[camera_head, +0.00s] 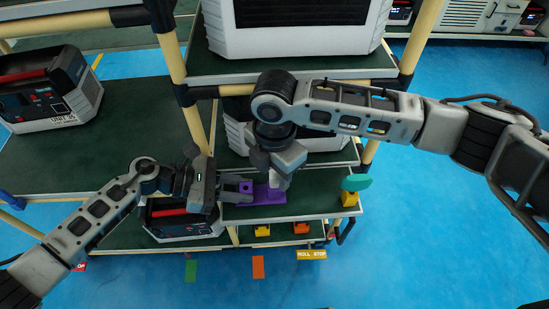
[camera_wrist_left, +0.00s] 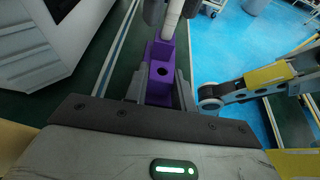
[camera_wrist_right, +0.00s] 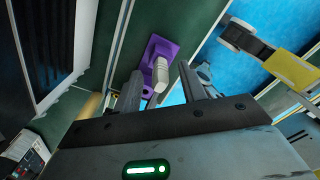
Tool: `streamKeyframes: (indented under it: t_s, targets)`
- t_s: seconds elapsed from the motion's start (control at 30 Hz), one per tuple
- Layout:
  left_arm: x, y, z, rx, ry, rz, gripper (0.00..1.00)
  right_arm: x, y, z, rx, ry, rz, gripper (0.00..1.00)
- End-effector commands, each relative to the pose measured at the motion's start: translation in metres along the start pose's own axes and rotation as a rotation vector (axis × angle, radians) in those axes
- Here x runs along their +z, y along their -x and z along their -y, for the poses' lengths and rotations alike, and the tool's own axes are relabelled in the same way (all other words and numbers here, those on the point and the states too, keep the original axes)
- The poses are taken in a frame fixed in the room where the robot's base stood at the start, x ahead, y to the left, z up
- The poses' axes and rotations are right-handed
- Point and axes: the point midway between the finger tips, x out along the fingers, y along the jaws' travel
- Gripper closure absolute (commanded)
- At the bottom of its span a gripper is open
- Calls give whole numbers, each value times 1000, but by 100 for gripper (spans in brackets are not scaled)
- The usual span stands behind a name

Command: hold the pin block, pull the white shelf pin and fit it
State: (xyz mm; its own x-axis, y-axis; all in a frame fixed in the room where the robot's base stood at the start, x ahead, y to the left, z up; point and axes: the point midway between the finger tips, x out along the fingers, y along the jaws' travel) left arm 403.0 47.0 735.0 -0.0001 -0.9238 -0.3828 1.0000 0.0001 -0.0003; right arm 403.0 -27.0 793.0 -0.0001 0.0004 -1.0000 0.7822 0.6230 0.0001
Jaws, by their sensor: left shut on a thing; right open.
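The purple pin block (camera_head: 262,194) lies over the dark green shelf (camera_head: 290,206), and my left gripper (camera_head: 243,187) is shut on its left end. In the left wrist view the block (camera_wrist_left: 161,68) shows between the fingers, with a round open hole on top. The white shelf pin (camera_wrist_left: 171,22) stands in the far part of the block. It also shows in the right wrist view (camera_wrist_right: 160,72), rising from the block. My right gripper (camera_wrist_right: 160,85) is open and points down at the pin, its fingers on either side, apart from it. In the head view it partly hides the pin.
A teal piece on a yellow holder (camera_head: 349,198) stands at the shelf's right end. A boxed unit with a red handle (camera_head: 180,218) sits below my left gripper. A large white unit (camera_head: 295,30) is on the shelf above. Tan rack posts (camera_head: 422,38) flank the work area.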

Motion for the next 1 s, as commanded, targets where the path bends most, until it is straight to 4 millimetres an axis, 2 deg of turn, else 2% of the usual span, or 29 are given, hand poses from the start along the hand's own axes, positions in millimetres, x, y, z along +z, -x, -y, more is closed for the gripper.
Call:
streamKeyframes:
  t_s: [0.3, 0.33, 0.47, 0.5, 0.57, 0.6, 0.63, 1.0]
  targets:
    - [0, 0, 0, 0, 0, 1, 98, 0, -4, 0, -1, 1, 0, 59]
    - [0, 0, 0, 0, 0, 1, 98, 0, -4, 0, -1, 1, 0, 61]
    - [0, 0, 0, 0, 0, 1, 98, 0, -4, 0, -1, 1, -1, 98]
    - [0, 0, 0, 0, 0, 1, 98, 0, -4, 0, -1, 1, -1, 100]
    - [0, 0, 0, 0, 0, 1, 98, 0, -3, 0, -1, 1, -1, 100]
    - [0, 0, 0, 0, 0, 1, 98, 0, -3, 0, -1, 1, -1, 96]
    - [0, 0, 0, 0, 0, 1, 98, 0, -3, 0, -1, 1, -1, 100]
    - [0, 0, 0, 1, 0, 0, 98, 0, -1, 0, 0, 1, -1, 100]
